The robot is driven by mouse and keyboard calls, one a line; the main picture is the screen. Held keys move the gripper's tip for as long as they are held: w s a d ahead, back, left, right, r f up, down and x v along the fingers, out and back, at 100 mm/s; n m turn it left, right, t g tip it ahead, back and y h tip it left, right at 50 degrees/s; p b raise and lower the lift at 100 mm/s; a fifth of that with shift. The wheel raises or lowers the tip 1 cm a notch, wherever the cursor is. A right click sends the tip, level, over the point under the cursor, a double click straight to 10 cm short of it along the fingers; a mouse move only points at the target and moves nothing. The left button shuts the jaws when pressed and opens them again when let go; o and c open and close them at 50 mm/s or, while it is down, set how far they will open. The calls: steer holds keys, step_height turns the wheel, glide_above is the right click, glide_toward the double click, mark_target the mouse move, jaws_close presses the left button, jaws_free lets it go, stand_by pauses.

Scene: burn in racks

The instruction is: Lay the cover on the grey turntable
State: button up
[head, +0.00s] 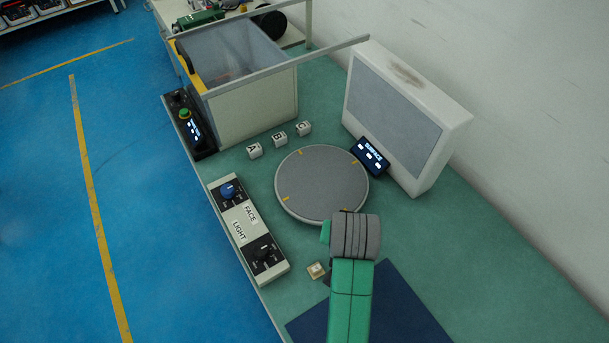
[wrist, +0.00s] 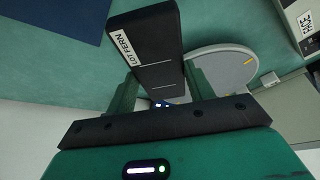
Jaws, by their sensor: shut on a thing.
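My gripper (wrist: 162,88) is shut on a dark flat cover (wrist: 146,40) with a white label reading LOT FERN, which shows between the two fingers in the wrist view. The grey turntable (head: 322,180) is a round disc with small yellow marks on its rim, and its top is bare where visible. It also shows in the wrist view (wrist: 222,72), to the right of and behind the cover. In the head view my arm covers the turntable's near edge and hides the gripper and cover. The gap between cover and turntable is hard to judge.
Three lettered white cubes (head: 280,139) stand beyond the turntable. A control box labelled FACE and LIGHT (head: 243,225) lies left of it. A white panel (head: 405,115) and a small SURFACE display (head: 370,155) stand right.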

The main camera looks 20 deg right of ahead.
steer(key=shift+w+d+f, duration=0.1)
steer(key=shift+w+f, duration=0.05)
steer(key=b, duration=0.5)
glide_above(335, 193)
steer(key=s, duration=0.1)
steer(key=shift+a+f, duration=0.4)
steer(key=shift+f, duration=0.25)
steer(key=shift+f+b, duration=0.45)
steer(key=shift+f, duration=1.3)
steer(key=shift+f, duration=0.15)
steer(key=o, duration=1)
steer(key=shift+o, duration=0.2)
steer(key=p+v, duration=0.3)
steer(key=v, duration=0.9)
steer(key=shift+p, duration=0.4)
